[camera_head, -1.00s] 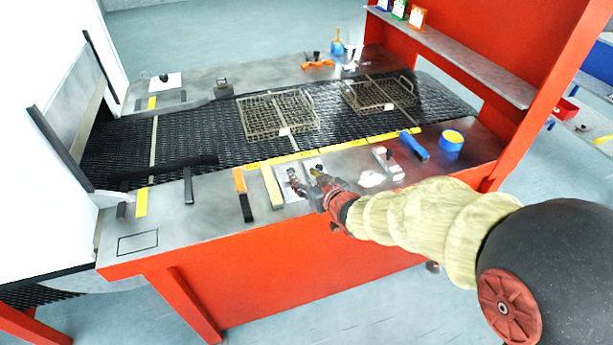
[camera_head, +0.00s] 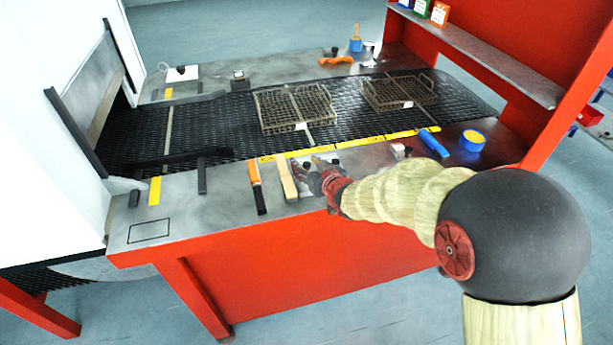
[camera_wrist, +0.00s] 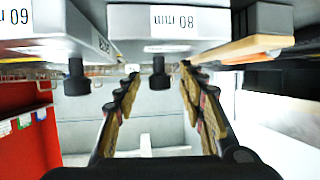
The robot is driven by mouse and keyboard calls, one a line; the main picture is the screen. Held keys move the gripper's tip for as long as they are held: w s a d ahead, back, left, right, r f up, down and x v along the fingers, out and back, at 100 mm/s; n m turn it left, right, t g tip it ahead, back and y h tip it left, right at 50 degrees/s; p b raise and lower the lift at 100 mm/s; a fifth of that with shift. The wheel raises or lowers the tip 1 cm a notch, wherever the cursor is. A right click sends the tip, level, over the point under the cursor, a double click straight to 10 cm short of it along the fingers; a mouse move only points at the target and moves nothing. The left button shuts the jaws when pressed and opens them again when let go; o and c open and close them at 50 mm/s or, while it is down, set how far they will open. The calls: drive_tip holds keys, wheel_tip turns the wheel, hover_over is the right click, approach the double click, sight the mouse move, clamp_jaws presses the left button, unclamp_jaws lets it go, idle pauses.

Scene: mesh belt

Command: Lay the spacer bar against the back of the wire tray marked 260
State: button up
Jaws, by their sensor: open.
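Two wire trays lie on the black mesh belt, a left one (camera_head: 296,108) and a right one (camera_head: 400,92). Each has a small white tag, too small to read. My gripper (camera_head: 316,170) is at the bench's front edge by the grey spacer bars, which it partly hides. In the wrist view, a bar labelled 80 mm (camera_wrist: 178,22) lies straight ahead, its dark knob (camera_wrist: 159,74) between the open fingers (camera_wrist: 158,90).
An orange-handled tool (camera_head: 257,187) and a tan bar (camera_head: 287,178) lie left of my gripper. A blue-handled roller (camera_head: 434,143) and a blue-yellow tape roll (camera_head: 472,141) lie to the right. A yellow strip (camera_head: 350,143) edges the belt. A red post and shelf (camera_head: 490,50) stand at right.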

drive_tip(key=shift+c, duration=0.7)
clamp_jaws()
drive_tip(key=shift+r, duration=0.1)
